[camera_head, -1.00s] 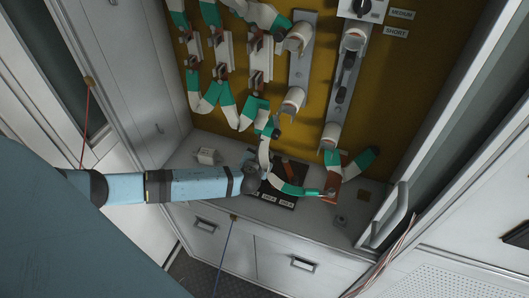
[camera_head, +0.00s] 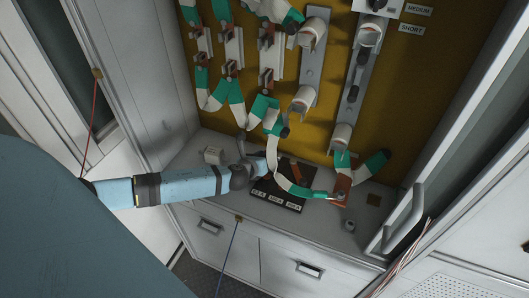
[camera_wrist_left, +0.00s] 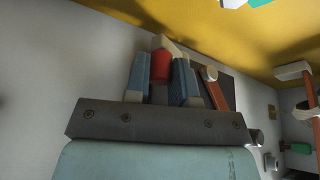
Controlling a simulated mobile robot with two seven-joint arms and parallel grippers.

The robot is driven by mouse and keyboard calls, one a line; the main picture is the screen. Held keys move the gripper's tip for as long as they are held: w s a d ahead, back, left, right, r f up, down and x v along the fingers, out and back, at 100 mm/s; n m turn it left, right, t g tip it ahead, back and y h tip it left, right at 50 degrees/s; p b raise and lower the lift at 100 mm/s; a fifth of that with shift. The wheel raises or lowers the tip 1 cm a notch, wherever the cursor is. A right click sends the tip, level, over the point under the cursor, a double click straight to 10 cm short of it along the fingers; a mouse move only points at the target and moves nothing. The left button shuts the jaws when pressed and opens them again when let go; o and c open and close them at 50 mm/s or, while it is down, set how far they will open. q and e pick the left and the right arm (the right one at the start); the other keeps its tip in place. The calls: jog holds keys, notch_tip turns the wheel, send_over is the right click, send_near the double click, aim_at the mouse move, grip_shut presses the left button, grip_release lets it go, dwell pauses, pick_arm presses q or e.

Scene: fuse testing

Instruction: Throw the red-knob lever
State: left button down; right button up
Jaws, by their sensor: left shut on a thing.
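The red knob (camera_wrist_left: 160,66) shows in the left wrist view between the two blue fingers of my left gripper (camera_wrist_left: 162,72). The fingers are shut on it, and a pale piece (camera_wrist_left: 168,46) shows just beyond it. In the head view my left gripper (camera_head: 256,164) is low over the bench, at the left side of the black labelled base (camera_head: 278,202). The red knob cannot be made out there, and the rest of its lever is mostly hidden. My right gripper is in neither view.
Fuse holders line the yellow back panel (camera_head: 335,100). A cabinet door handle (camera_head: 403,220) is at right.

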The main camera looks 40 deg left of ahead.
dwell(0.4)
pick_arm(q)
jog(key=c, duration=1)
grip_release()
jog(key=shift+o, duration=0.2)
jog(key=shift+s, duration=0.1)
jog(key=b+v, duration=0.1)
jog(key=v, duration=1.1)
jog(key=shift+s, duration=0.1)
jog(key=shift+s+r, duration=0.35)
jog(key=shift+s, duration=0.3)
